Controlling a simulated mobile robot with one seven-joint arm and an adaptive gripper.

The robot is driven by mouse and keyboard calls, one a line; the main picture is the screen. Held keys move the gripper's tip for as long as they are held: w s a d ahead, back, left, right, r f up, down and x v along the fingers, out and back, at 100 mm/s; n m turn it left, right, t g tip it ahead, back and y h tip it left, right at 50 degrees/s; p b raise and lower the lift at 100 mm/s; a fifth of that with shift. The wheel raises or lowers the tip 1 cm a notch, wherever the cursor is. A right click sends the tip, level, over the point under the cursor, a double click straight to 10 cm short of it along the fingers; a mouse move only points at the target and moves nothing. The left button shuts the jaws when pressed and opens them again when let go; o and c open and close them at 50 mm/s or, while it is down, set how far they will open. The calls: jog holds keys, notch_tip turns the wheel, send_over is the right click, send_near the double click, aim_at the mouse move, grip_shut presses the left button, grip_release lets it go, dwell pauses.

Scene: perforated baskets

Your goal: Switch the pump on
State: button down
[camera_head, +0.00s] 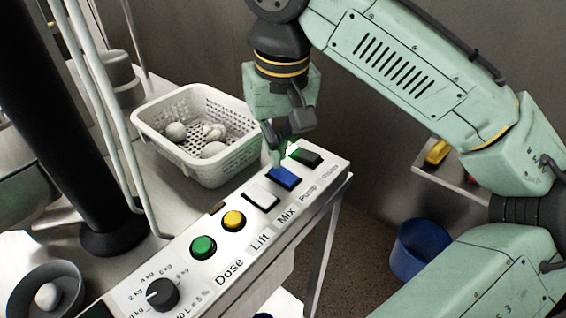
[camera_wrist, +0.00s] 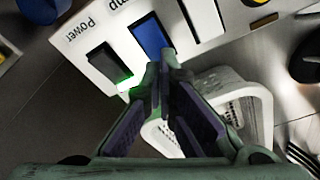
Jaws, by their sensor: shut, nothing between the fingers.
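The blue rocker switch (camera_head: 286,178) sits on the white control panel (camera_head: 213,272) by the label Pump. It also shows in the wrist view (camera_wrist: 151,36), flanked by a black rocker and a white one. My gripper (camera_head: 276,160) is shut and empty, pointing down at the basket-side end of the blue rocker. In the wrist view the fingertips (camera_wrist: 162,60) meet just beside that end and hide a little of it. I cannot tell whether they touch it. No lit lamp shows on the blue rocker.
The black Power rocker (camera_head: 305,156) has a green glow at its end. A white rocker (camera_head: 262,195), yellow button (camera_head: 234,221), green button (camera_head: 203,247) and black knob (camera_head: 162,294) continue along the panel. A white perforated basket (camera_head: 222,172) with pale lumps stands close behind.

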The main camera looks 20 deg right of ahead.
aim_at(277, 170)
notch_tip(277, 170, up, 3)
jog(key=shift+f+p, duration=0.2)
jog(key=shift+p, duration=0.75)
jog(key=shift+r, duration=0.9)
